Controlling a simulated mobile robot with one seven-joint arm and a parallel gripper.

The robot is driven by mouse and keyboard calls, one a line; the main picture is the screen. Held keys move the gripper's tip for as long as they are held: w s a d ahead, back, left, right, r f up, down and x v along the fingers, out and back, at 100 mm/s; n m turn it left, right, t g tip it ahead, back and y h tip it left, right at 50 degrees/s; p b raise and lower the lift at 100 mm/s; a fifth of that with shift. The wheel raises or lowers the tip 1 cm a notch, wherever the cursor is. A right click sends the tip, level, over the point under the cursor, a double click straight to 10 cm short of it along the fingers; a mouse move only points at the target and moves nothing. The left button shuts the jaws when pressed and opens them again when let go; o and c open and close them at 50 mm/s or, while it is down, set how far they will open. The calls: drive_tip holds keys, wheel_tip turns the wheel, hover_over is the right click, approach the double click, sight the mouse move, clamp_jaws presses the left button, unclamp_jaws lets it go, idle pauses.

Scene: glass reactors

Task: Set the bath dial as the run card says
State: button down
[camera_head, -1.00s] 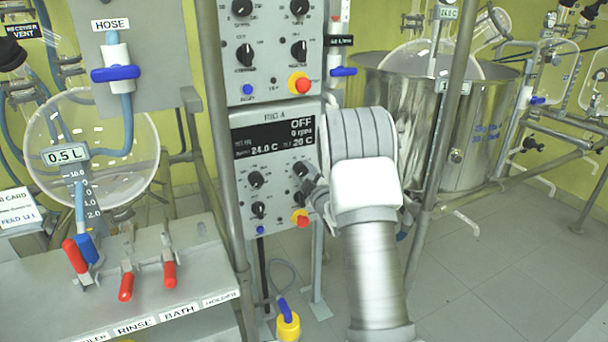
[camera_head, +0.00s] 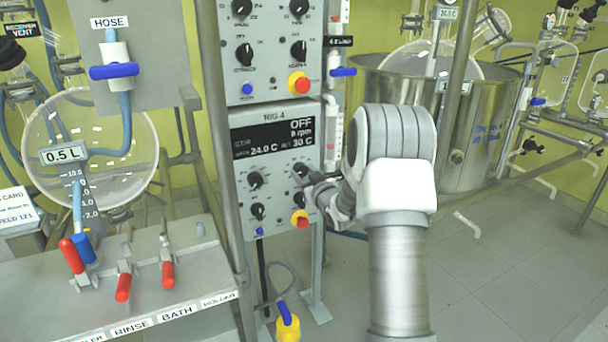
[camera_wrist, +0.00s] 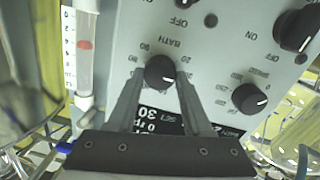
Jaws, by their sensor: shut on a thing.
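The RIG-4 control box (camera_head: 275,222) carries a dark display (camera_head: 277,140) reading OFF, 24.0 C and, at the lower right, 30 C. The black bath dial (camera_head: 299,170) is at the box's upper right, and it also shows in the wrist view (camera_wrist: 160,70) under the label BATH with a number scale around it. My gripper (camera_wrist: 160,80) is shut on this dial, one finger on each side; in the head view its tip (camera_head: 312,181) meets the dial from the right. The run card (camera_head: 14,208) at the left edge is cut off; I can read "FEED 1.2 L" only roughly.
Other dials, such as the left one (camera_head: 255,180), and a red button (camera_head: 300,218) sit close by on the box. A metal post (camera_head: 225,150) stands left of it. A steel vessel (camera_head: 480,140) stands behind my arm.

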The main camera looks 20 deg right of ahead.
drive_tip(key=m+p, duration=0.1)
drive_tip(key=m, duration=0.2)
drive_tip(key=shift+d+r, duration=0.1)
drive_tip(key=shift+d, duration=0.05)
drive_tip(key=shift+m+y+p, duration=0.3)
drive_tip(key=shift+m+p, duration=0.1)
drive_tip(key=shift+m, duration=0.9)
drive_tip(key=shift+c, duration=1.6)
unclamp_jaws()
drive_tip(key=s+r+p, duration=0.1)
drive_tip(key=s+p, duration=0.1)
drive_tip(key=s, duration=1.5)
drive_tip(key=shift+s+r+p, duration=0.15)
drive_tip(key=shift+s+p, duration=0.05)
drive_tip(key=shift+p, duration=0.2)
drive_tip(key=shift+d, duration=0.1)
